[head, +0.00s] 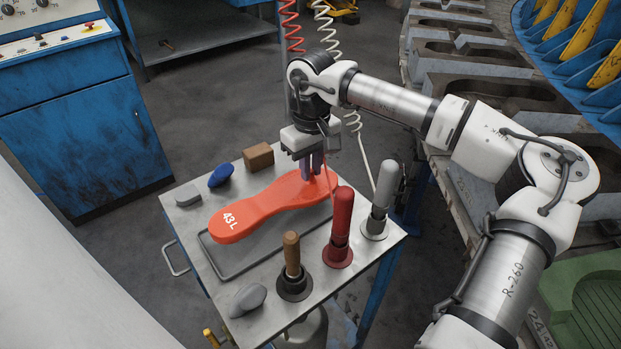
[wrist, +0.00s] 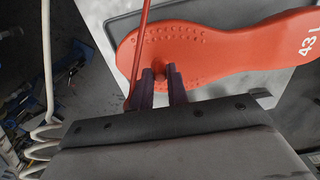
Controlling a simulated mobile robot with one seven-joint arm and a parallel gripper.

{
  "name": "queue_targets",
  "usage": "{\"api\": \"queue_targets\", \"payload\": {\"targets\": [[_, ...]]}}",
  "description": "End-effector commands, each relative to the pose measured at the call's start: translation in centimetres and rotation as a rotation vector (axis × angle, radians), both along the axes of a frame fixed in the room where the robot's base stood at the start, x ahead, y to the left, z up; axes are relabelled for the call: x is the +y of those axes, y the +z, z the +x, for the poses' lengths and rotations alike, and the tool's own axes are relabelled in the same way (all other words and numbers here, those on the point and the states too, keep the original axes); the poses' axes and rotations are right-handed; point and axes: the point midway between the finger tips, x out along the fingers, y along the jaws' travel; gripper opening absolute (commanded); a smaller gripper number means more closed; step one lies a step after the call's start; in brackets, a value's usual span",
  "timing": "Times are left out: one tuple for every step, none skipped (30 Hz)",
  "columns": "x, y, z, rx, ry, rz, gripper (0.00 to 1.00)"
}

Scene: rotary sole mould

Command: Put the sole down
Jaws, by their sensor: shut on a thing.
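The orange-red sole (head: 262,207), marked "43 L", lies level over the metal trolley top (head: 197,238). Its marked end points left and its other end is under my gripper (head: 312,172). My gripper points down and is shut on the sole near that end. The wrist view also shows the sole (wrist: 215,50) with my gripper's fingers (wrist: 163,75) close together at its edge. A shallow grey tray outline (head: 232,274) shows partly under the sole. I cannot tell whether the sole touches the tray or hangs just above it.
Red-handled (head: 341,225), grey-handled (head: 382,200) and wooden-handled (head: 292,262) tools stand at the trolley's right and front. A brown block (head: 258,156), a blue piece (head: 221,176) and grey pieces (head: 188,195) lie around the sole. The mould carousel (head: 470,90) is at the right.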

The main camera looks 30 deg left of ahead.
Motion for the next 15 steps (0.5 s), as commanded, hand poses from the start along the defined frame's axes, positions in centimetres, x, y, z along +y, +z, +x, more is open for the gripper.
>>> {"api": "queue_targets", "payload": {"targets": [[0.0, -0.2, 0.0, 0.001, 0.000, 0.000, 0.00], [0.0, -0.4, 0.0, 0.001, 0.000, 0.000, 0.00], [0.0, -0.8, 0.0, 0.002, 0.000, 0.001, 0.00], [0.0, -1.1, -0.1, 0.002, 0.000, 0.000, 0.00], [0.0, -1.5, -0.1, 0.002, 0.001, 0.000, 0.00], [0.0, -2.1, -0.1, 0.002, 0.001, 0.000, 0.00], [0.0, -2.6, -0.1, 0.003, 0.001, -0.001, 0.00], [0.0, -3.1, -0.1, 0.003, 0.001, -0.001, 0.00], [0.0, -3.7, -0.1, 0.002, 0.001, 0.000, 0.00], [0.0, -4.0, -0.1, 0.002, 0.001, 0.000, 0.00], [0.0, -4.2, -0.1, 0.002, 0.001, 0.000, 0.00], [0.0, -4.4, -0.1, 0.002, 0.001, 0.001, 0.00], [0.0, -4.4, -0.1, 0.001, 0.001, 0.000, 0.00], [0.0, -4.4, -0.1, 0.001, 0.001, 0.000, 0.00], [0.0, -4.4, -0.1, 0.001, 0.001, 0.000, 0.00]]}}
